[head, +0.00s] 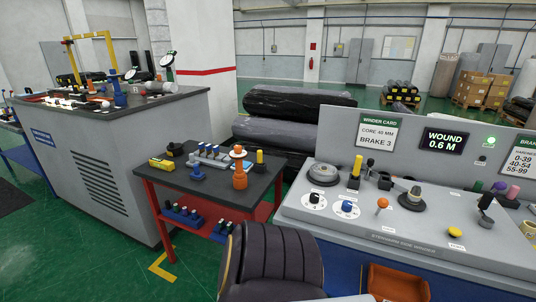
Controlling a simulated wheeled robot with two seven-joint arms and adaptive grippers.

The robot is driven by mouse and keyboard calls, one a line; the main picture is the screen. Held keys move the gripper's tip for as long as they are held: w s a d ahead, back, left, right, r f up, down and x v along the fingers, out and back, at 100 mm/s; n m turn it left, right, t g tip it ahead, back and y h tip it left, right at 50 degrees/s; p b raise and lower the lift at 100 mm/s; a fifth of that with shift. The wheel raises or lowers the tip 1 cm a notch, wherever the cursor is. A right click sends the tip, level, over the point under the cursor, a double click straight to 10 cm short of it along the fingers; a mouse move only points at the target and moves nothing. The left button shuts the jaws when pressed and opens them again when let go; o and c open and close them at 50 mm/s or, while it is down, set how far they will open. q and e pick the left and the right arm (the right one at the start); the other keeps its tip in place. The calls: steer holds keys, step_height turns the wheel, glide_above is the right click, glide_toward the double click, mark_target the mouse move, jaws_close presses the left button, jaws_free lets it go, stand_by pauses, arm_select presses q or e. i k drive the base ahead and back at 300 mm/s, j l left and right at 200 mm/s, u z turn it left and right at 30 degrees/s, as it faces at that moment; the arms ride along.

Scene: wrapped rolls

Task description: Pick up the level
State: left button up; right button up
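A short yellow block with dark parts (162,164) lies at the left end of the dark top of a red cart (215,197). It may be the level, but it is too small to tell. Beside it are a dark round item (175,149), a blue knobbed piece (197,172) and an orange knobbed piece (239,172). Neither of my grippers shows in the head view.
A dark chair (272,262) stands in front of the cart. A control console (420,215) with knobs and levers fills the right. A grey cabinet (120,150) with a cluttered top stands left. Large wrapped rolls (275,135) lie behind. Green floor shows at lower left.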

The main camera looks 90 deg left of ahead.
mark_target(166, 165)
steer(key=u, duration=2.9)
